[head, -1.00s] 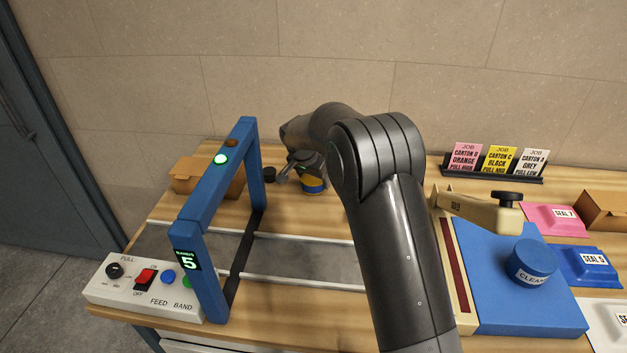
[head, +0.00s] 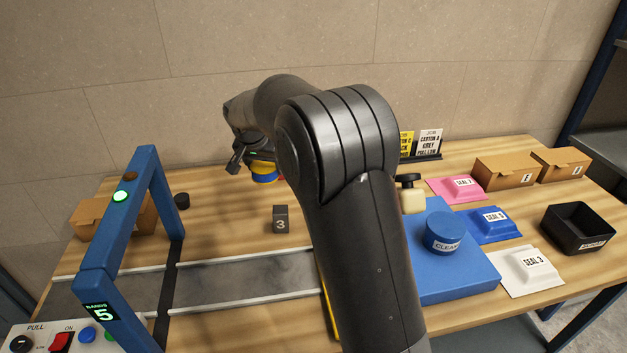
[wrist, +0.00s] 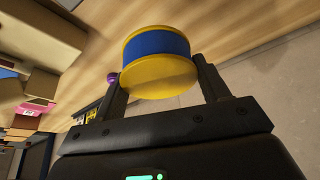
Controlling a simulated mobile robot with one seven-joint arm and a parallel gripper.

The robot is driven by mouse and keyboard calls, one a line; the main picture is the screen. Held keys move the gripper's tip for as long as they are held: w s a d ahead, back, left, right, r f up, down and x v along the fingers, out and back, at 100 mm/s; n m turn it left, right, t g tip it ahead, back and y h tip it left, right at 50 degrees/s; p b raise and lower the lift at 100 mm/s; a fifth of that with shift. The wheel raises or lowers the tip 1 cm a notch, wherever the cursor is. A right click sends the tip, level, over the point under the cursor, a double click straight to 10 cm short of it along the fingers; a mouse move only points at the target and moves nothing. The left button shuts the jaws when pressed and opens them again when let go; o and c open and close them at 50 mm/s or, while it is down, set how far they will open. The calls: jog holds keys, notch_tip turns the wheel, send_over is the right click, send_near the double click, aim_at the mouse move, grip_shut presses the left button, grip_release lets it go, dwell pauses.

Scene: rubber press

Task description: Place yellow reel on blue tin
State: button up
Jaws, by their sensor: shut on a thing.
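The yellow reel (head: 264,174), with a blue band around its middle, is between the fingers of my gripper (head: 250,165) at the back of the bench. In the wrist view the reel (wrist: 158,78) sits between the two dark fingers of my gripper (wrist: 160,82), which are shut on it. Its height above the bench is hard to tell. The blue tin (head: 443,232), a round one labelled CLEAN, stands on a blue pad (head: 460,276) to the right of my arm. Nothing lies on its top. My arm hides part of the pad.
A dark block marked 3 (head: 281,220) stands on the bench. A blue arch (head: 150,200) spans the grey belt (head: 240,280) at left. Seal blocks (head: 490,225), cartons (head: 505,170) and a black bin (head: 578,230) are at right.

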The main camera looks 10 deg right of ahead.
jog(key=s+d+r+m+g+h, duration=0.1)
jog(key=s+d+r+m, duration=0.3)
jog(key=d, duration=0.5)
jog(key=s+d+r+m+g+h, duration=0.1)
jog(key=s+d+r+m, duration=0.1)
jog(key=s+d+r, duration=0.55)
jog(key=s+d+r+m+g, duration=0.1)
jog(key=s+d+r+m, duration=0.2)
jog(key=d, duration=0.8)
jog(key=s+d+f+m+g, duration=0.15)
jog(key=s+d+m, duration=0.35)
jog(key=s+d, duration=0.5)
jog(key=s+d+f+m+g, duration=0.15)
jog(key=s+d+m, duration=0.45)
jog(key=s, duration=0.6)
jog(key=n, duration=0.1)
send_over(454, 225)
jog(key=a, duration=0.1)
jog(key=f, duration=0.6)
jog(key=shift+w+a+f, duration=0.1)
jog(key=shift+w+f, duration=0.2)
jog(key=shift+f, duration=2.05)
jog(key=o, duration=1.1)
jog(key=shift+f, duration=0.15)
jog(key=shift+c, duration=0.2)
